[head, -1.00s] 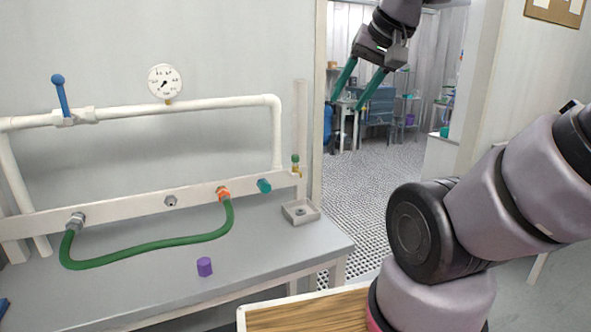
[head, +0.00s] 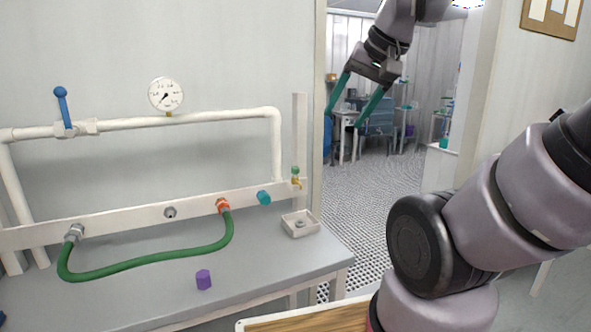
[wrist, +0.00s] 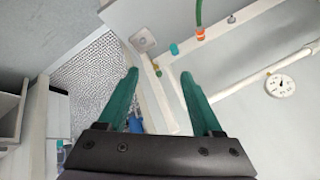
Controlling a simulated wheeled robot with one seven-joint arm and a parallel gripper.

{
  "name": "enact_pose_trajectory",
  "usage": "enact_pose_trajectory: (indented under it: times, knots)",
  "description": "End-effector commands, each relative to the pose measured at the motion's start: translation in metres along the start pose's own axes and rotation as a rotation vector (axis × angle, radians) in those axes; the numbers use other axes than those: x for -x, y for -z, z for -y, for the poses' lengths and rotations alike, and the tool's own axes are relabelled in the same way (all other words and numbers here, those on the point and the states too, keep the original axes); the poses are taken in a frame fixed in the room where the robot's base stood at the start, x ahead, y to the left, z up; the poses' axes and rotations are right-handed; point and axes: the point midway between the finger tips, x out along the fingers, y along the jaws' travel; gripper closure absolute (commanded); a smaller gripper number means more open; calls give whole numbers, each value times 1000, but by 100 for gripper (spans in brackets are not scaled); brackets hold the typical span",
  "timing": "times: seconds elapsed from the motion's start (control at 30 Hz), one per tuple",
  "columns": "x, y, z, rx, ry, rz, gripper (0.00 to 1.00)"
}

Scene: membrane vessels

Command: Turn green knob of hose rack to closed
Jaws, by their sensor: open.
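The hose rack (head: 130,218) is a pale rail along the wall at the back of a grey bench. At its right end sits a small brass valve with a green knob (head: 295,171); whether it is open or closed is too small to tell. The valve also shows in the wrist view (wrist: 158,72), between my fingertips in the picture and farther off. My gripper (head: 344,118) has long green fingers, open and empty. In the head view it hangs above and to the right of the knob, apart from it, in front of the doorway.
A green hose (head: 150,262) loops from a grey fitting to an orange one (head: 222,206). A teal cap (head: 264,198) sits beside the valve. A small tray (head: 300,224) and purple cap (head: 203,280) rest on the bench. A white pipe with gauge (head: 166,94) and blue-handled valve (head: 63,105) runs above.

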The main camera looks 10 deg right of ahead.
Motion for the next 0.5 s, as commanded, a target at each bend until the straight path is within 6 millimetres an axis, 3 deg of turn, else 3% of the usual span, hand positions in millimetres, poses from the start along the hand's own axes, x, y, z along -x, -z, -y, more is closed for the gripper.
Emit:
enact_pose_trajectory:
  times: [0.3,0.5]
  knots:
    - [-65,-1,20,-367,72,452,33]
    - [-106,16,37,-650,170,710,33]
